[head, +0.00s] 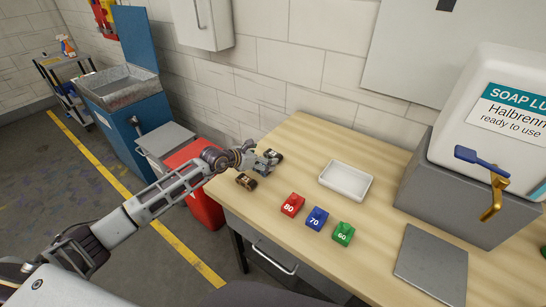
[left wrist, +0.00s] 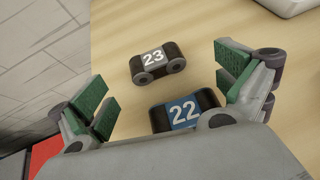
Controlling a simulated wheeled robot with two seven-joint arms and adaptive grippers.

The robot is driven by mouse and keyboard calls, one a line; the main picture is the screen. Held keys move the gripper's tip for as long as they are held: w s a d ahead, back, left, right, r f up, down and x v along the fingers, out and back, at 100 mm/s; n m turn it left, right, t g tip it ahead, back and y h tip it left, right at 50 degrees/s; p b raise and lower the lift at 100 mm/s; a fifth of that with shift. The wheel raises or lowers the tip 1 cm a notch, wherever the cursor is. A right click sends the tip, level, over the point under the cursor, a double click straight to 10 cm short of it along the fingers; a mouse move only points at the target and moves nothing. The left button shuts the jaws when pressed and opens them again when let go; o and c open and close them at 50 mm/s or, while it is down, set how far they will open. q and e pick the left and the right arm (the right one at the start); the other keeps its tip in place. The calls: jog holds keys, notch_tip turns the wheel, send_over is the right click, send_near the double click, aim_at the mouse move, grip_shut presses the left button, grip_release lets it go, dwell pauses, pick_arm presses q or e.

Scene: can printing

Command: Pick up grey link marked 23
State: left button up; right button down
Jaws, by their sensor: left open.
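The grey link marked 23 (left wrist: 157,63) lies on the wooden table, dark with a grey label, ahead of my left gripper in the left wrist view. In the head view it appears to be the small dark piece (head: 275,155) by the fingertips. A link with a blue label marked 22 (left wrist: 185,112) lies nearer the gripper, partly hidden by its body. In the head view it appears as the dark piece (head: 247,182) at the table's left edge. My left gripper (head: 262,160) is open and empty above the table, its green-padded fingers (left wrist: 165,88) spread apart. My right gripper is not in view.
A white tray (head: 346,181) lies to the right. Red 80 (head: 292,205), blue 70 (head: 317,219) and green 60 (head: 343,234) blocks stand near the front edge. A soap dispenser (head: 498,125) stands at the right. The wall is behind; a red bin (head: 205,209) is at left.

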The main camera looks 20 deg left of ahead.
aim_at(271, 155)
pick_arm(q)
jog(key=shift+w, duration=0.1)
jog(key=shift+w+d+f, duration=0.2)
jog(key=shift+w+f, duration=0.05)
jog(key=shift+w, duration=0.4)
jog(key=shift+w+d+f, duration=0.2)
jog(key=shift+w, duration=0.45)
jog(key=shift+x, duration=1.2)
jog(key=shift+s+a+f, duration=0.1)
jog(key=shift+s, duration=0.05)
jog(key=c, duration=1.2)
